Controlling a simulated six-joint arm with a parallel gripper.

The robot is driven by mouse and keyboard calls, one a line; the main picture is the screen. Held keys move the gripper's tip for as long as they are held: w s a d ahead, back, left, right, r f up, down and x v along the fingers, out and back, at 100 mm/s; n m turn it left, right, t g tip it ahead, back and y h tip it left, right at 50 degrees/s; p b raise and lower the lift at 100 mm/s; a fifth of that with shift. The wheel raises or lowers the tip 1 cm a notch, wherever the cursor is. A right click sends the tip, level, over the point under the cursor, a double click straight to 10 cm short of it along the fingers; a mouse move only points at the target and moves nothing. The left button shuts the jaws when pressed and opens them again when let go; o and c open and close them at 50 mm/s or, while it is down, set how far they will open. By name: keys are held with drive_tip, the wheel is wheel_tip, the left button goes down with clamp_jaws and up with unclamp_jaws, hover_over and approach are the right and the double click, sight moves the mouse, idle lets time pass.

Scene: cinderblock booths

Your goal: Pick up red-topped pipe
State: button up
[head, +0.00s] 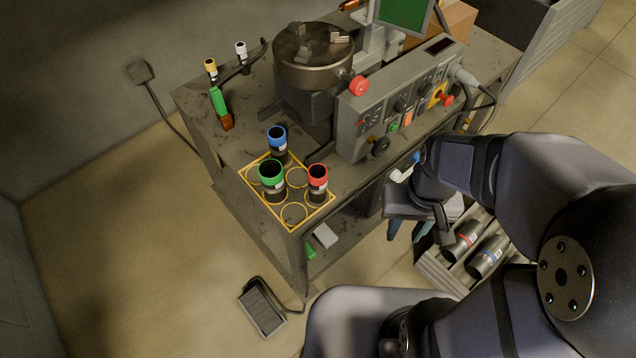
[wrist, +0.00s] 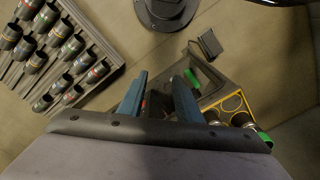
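The red-topped pipe (head: 318,186) stands upright in the yellow-marked grid (head: 305,220) on the bench. The green-topped pipe (head: 272,188) stands to its left and the blue-topped pipe (head: 278,143) behind. My gripper (head: 405,234) points down off the bench's right side, well apart from the red-topped pipe. Its two blue fingers (wrist: 160,97) are spread, with nothing held between them. In the wrist view the grid (wrist: 233,103) shows at the right, partly hidden by my gripper.
A control box (head: 400,105) and a round chuck (head: 313,55) stand behind the pipes. A rack (wrist: 112,72) with several dark pipes is on the floor. A foot pedal (head: 262,308) lies before the bench.

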drive_tip(key=o, duration=0.7)
drive_tip(key=m+t+y+p, duration=0.1)
drive_tip(key=m+t+p, duration=0.1)
drive_tip(key=m+t, duration=0.35)
hover_over(316, 187)
drive_tip(key=w+d, duration=0.3)
drive_tip(key=d, duration=0.3)
drive_tip(key=f+n+t, duration=0.1)
drive_tip(key=f+t, duration=0.1)
drive_tip(key=a+f+t+h, duration=0.1)
drive_tip(key=t, duration=0.1)
drive_tip(key=w+a+f+t+h+b, duration=0.1)
drive_tip(key=a, duration=0.1)
drive_tip(key=w+a+f+m+t, duration=0.1)
drive_tip(key=t, duration=0.1)
drive_tip(key=shift+w+a+f+t+h, duration=0.1)
drive_tip(key=shift+a+f+t+h, duration=0.1)
drive_tip(key=shift+a+t+h, duration=0.15)
drive_tip(key=s+t, duration=0.1)
drive_tip(key=s+n+t+b, duration=0.1)
drive_tip(key=s+t+h, duration=0.1)
drive_tip(key=shift+a+r, duration=0.3)
drive_tip(key=shift+s+a+f+n+t+y+b, duration=0.3)
drive_tip(key=shift+s+f+n+t+b, duration=0.25)
drive_tip(key=shift+s+f+n, duration=0.3)
drive_tip(key=shift+s+a+f+n+t+y+b, duration=0.15)
drive_tip(key=shift+s+f+n+t+y+b, duration=0.15)
drive_tip(key=shift+s+f+n+b, duration=0.5)
drive_tip(key=shift+w, duration=0.15)
